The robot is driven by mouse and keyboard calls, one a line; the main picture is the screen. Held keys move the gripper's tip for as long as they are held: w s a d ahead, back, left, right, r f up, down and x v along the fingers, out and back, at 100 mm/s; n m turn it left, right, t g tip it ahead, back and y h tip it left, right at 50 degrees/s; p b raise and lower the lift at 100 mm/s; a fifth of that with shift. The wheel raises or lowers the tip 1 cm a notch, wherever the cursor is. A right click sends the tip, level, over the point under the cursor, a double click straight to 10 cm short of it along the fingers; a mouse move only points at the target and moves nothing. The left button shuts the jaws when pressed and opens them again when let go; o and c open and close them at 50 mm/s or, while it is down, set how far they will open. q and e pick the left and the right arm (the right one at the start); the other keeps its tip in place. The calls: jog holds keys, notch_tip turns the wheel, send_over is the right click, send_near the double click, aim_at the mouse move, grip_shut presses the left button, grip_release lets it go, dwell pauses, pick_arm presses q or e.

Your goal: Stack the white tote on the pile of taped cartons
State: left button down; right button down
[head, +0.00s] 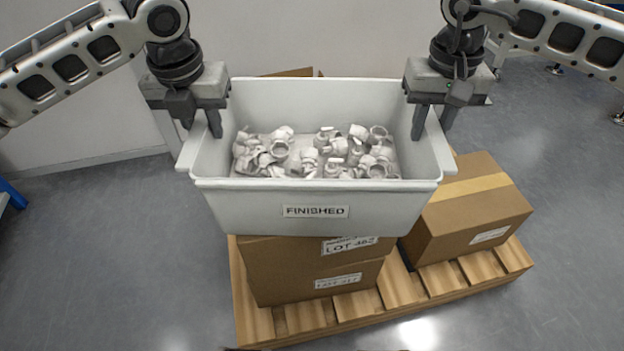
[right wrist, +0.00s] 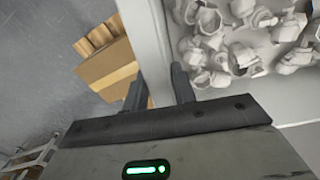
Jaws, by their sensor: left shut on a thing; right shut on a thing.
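The white tote (head: 265,211), labelled FINISHED, is full of loose white fittings and looks level. My left gripper (head: 214,128) is shut on its left rim and my right gripper (head: 431,128) is shut on its right rim. In the right wrist view the fingers (right wrist: 160,88) straddle the tote wall (right wrist: 150,45). The tote is over the pile of taped cartons (head: 318,275), whose lower front shows below it with LOT labels. The tote hides the pile's top, so I cannot tell whether it touches.
A wooden pallet (head: 404,286) lies under the cartons. A separate taped carton (head: 468,210) sits on its right part and also shows in the right wrist view (right wrist: 105,72). Part of another carton (head: 292,73) shows behind the tote.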

pick_arm(q)
jog(key=c, duration=1.1)
grip_release()
jog(key=shift+c, duration=0.2)
pick_arm(e)
jog(key=c, duration=1.1)
grip_release()
jog(key=shift+c, duration=0.2)
pick_arm(q)
jog(key=shift+r, duration=0.1)
pick_arm(e)
jog(key=shift+r, duration=0.3)
pick_arm(q)
notch_tip(320, 180, up, 12)
jog(key=s, duration=0.1)
jog(key=shift+s, duration=0.4)
pick_arm(e)
notch_tip(320, 180, up, 11)
jog(key=shift+r, duration=0.2)
